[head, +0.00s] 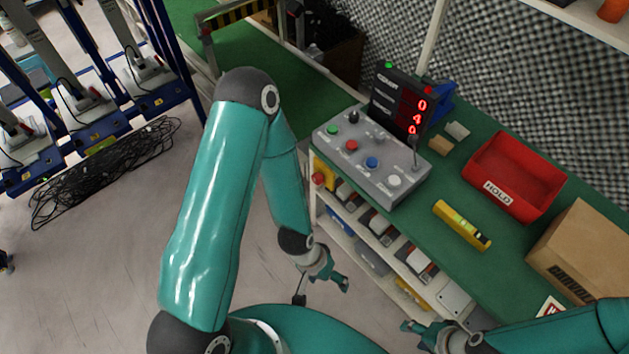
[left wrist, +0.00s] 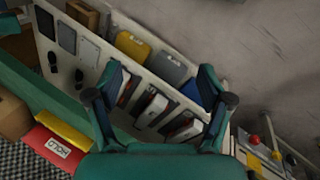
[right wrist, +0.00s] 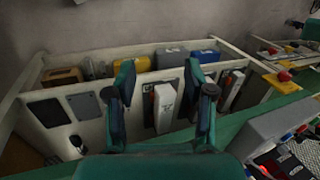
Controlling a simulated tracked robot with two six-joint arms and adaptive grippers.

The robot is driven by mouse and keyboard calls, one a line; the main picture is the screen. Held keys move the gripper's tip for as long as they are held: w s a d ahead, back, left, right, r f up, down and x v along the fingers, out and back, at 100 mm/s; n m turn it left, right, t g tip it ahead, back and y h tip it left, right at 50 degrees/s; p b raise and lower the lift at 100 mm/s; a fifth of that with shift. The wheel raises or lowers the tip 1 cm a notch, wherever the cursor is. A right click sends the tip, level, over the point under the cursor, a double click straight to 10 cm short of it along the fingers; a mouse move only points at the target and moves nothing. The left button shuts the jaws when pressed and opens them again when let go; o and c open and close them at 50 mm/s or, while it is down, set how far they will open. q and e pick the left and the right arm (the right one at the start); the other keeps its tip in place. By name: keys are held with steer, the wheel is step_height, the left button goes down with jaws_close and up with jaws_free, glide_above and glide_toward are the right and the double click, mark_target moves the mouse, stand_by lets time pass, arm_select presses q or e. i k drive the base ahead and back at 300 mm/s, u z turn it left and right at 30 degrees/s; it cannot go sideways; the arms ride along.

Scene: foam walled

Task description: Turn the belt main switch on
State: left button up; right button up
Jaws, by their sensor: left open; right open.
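A grey control box (head: 372,158) stands on the green bench. On its top are a black rotary knob (head: 353,117), green, red, blue and white buttons, and an upright toggle lever (head: 414,152). The labels are too small to read, so I cannot tell which control is the belt main switch. My left gripper (head: 322,291) is open and empty, in front of the bench and below the box; its fingers also show apart in the left wrist view (left wrist: 162,76). My right gripper (head: 420,336) is open and empty near the bench front; it also shows in the right wrist view (right wrist: 160,70).
A display (head: 402,102) with red digits stands behind the box. A red HOLD bin (head: 513,175), a yellow level (head: 462,225) and a cardboard box (head: 585,250) occupy the bench. A red button (head: 318,178) sits at its left end. Shelves below hold several items.

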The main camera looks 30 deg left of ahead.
mark_target(317, 178)
steer(key=z, duration=1.05)
steer(key=k, duration=1.5)
steer(key=z, duration=1.3)
steer(key=i, duration=0.1)
steer(key=u, duration=3)
steer(key=i, duration=1)
steer(key=z, duration=0.05)
